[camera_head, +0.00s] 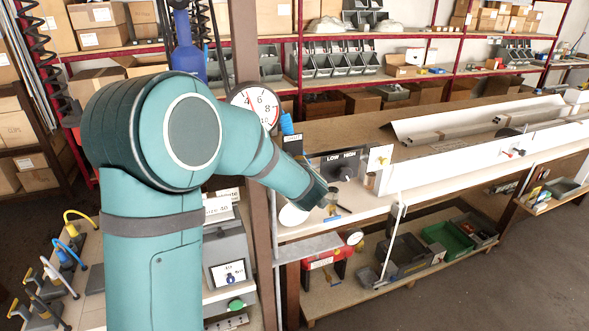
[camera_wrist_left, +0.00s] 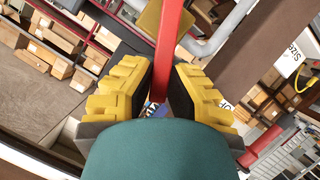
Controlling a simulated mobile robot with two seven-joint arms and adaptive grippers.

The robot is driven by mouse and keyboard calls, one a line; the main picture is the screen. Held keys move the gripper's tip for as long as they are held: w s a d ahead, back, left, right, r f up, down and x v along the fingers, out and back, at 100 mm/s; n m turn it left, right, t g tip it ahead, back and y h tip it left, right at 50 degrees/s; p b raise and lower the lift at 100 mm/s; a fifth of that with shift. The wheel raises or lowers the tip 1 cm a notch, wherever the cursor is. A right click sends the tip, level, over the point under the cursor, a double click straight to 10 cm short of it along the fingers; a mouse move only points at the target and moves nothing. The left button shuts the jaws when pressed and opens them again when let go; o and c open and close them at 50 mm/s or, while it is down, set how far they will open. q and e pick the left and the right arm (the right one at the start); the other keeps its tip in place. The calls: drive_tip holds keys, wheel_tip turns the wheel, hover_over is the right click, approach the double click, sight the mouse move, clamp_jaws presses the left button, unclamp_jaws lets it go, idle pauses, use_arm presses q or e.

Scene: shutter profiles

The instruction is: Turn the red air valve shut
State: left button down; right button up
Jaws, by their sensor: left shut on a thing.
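The red valve lever (camera_wrist_left: 171,45) runs down from the top of the left wrist view as a long flat bar. Its lower end lies between the yellow-padded fingers of my left gripper (camera_wrist_left: 161,80), which is shut on it. The valve body cannot be made out. In the head view my teal left arm fills the left half and reaches toward the bench by the post; the lever does not show clearly there. My right gripper is in neither view.
A brown post (camera_head: 246,50) stands close beside my left arm. A round gauge (camera_head: 262,103) is behind the arm. The workbench (camera_head: 322,231) carries a LOW/HIGH switch panel (camera_head: 341,165). A grey pipe (camera_wrist_left: 213,36) bends near the lever.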

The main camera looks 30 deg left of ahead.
use_arm(q)
drive_tip(key=w+m+g, duration=0.1)
drive_tip(key=m, duration=0.1)
drive_tip(key=w+d+m+g+y, duration=0.1)
drive_tip(key=shift+d+r+m+y, duration=0.2)
drive_tip(key=shift+r+m+y, duration=0.1)
drive_tip(key=shift+r+m, duration=0.1)
idle(0.3)
drive_tip(key=c, duration=0.9)
unclamp_jaws()
drive_tip(key=shift+w+f, duration=0.1)
drive_tip(key=shift+w, duration=0.05)
drive_tip(key=shift+c, duration=0.2)
drive_tip(key=v, duration=1.2)
drive_tip(key=shift+w, duration=0.1)
